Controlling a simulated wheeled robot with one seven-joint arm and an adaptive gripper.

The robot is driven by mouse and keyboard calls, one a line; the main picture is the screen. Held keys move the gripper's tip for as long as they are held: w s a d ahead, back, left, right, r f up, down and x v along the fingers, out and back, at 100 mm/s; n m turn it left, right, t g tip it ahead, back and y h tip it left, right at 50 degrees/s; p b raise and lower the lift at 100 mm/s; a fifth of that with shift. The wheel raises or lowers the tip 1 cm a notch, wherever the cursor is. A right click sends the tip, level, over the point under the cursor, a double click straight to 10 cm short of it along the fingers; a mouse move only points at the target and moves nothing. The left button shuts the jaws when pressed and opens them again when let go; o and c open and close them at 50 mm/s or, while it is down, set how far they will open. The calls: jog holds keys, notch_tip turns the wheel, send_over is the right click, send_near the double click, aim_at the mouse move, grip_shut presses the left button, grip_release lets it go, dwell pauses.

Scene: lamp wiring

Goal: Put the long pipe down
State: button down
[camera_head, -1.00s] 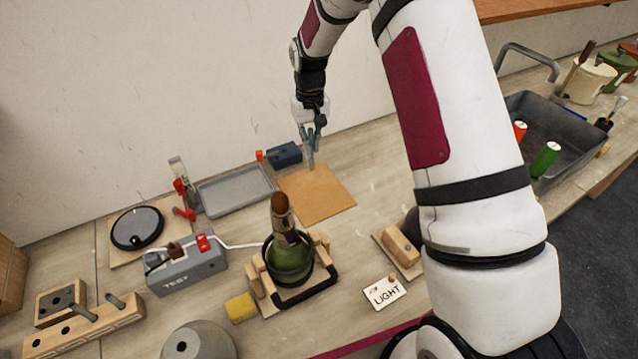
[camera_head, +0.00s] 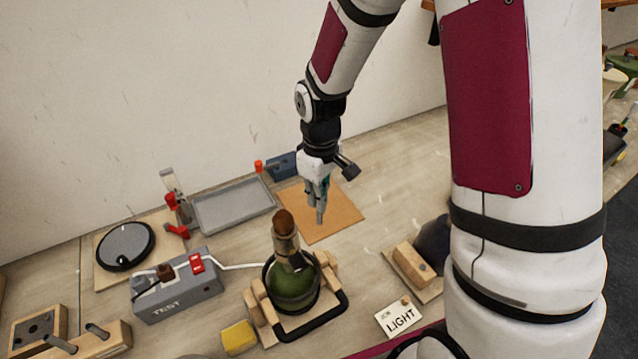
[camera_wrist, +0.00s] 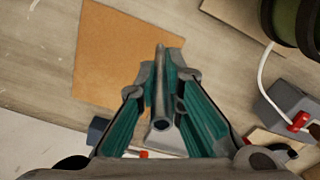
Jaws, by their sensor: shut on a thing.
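The long pipe (camera_head: 320,214) is a thin grey metal tube. My gripper (camera_head: 316,185) is shut on it, and the pipe points down from the fingertips over the brown square mat (camera_head: 338,226). In the wrist view the pipe (camera_wrist: 160,75) sits between the teal-padded fingers of my gripper (camera_wrist: 162,100), its hollow end facing the camera. The mat (camera_wrist: 105,60) lies beneath to the left in that view. I cannot tell whether the pipe's lower end touches the mat.
A grey tray (camera_head: 232,207) and a small blue box (camera_head: 283,166) stand left of the mat. A green bottle (camera_head: 292,285) sits in a wooden cradle in front. A grey TEST box (camera_head: 178,291) is at left. Bare table lies right of the mat.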

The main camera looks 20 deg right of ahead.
jog(key=shift+w+d+f+p, duration=0.2)
jog(key=shift+w+d+f, duration=0.4)
jog(key=shift+w, duration=0.95)
jog(key=shift+w+d+f+p, duration=0.3)
jog(key=shift+w+f, duration=0.55)
jog(key=shift+w, duration=0.7)
jog(key=shift+w+d+f+p, duration=0.15)
jog(key=shift+w+d+f, duration=0.5)
jog(key=shift+w, duration=0.9)
jog(key=shift+a+f, duration=0.15)
jog(key=shift+f, duration=0.05)
jog(key=c, duration=1.7)
grip_release()
